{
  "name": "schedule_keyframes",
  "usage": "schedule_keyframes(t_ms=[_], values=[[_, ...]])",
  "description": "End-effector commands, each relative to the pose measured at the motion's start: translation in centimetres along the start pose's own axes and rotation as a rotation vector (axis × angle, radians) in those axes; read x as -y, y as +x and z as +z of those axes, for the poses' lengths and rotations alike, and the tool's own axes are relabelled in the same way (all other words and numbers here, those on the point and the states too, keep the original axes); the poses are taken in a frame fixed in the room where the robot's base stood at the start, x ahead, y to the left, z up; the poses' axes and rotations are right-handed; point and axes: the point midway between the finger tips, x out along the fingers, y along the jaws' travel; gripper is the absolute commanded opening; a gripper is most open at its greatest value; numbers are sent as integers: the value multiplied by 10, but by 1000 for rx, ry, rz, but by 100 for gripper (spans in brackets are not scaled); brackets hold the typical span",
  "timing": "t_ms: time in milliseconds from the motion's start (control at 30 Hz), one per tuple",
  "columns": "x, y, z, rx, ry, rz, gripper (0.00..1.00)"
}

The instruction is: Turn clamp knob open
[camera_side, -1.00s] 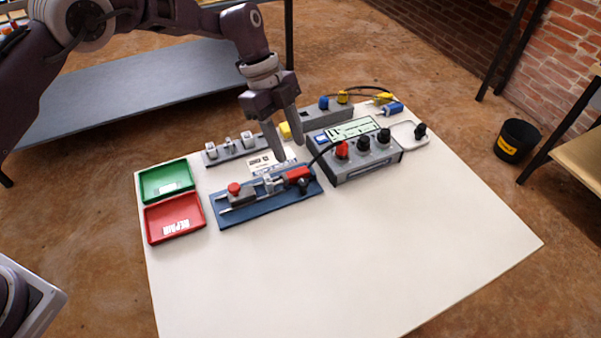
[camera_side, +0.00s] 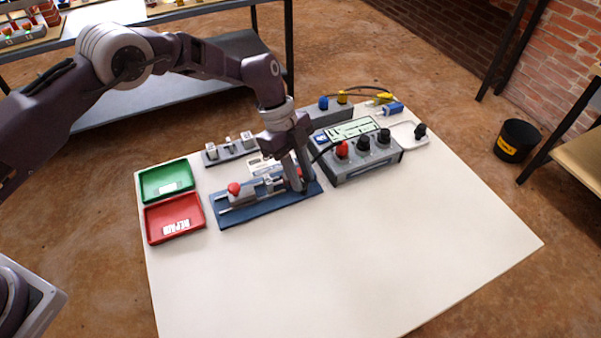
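The blue clamp fixture (camera_side: 252,212) lies on the white table with metal rails and a red knob (camera_side: 234,188) at its left end. My gripper (camera_side: 302,186) points down at the fixture's right end, where a small black knob showed earlier. The fingers now cover that black knob and most of the red block beside it. I see both fingers close together in this view. I cannot tell whether they touch the knob or are shut on it.
A grey box (camera_side: 362,165) with a red knob and black knobs stands close right of my gripper, with a black cable running to the fixture. Green (camera_side: 167,190) and red (camera_side: 204,222) trays lie left. The table's front (camera_side: 350,260) is clear.

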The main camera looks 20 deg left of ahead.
Motion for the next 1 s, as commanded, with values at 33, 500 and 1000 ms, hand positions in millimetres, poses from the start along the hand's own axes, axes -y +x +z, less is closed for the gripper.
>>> schedule_keyframes(t_ms=[33,500,1000], values=[[0,0,0,0,0,0,0],[-1,-1,0,-2,-93,-37,0],[-5,-1,-2,-1,-501,-208,0]])
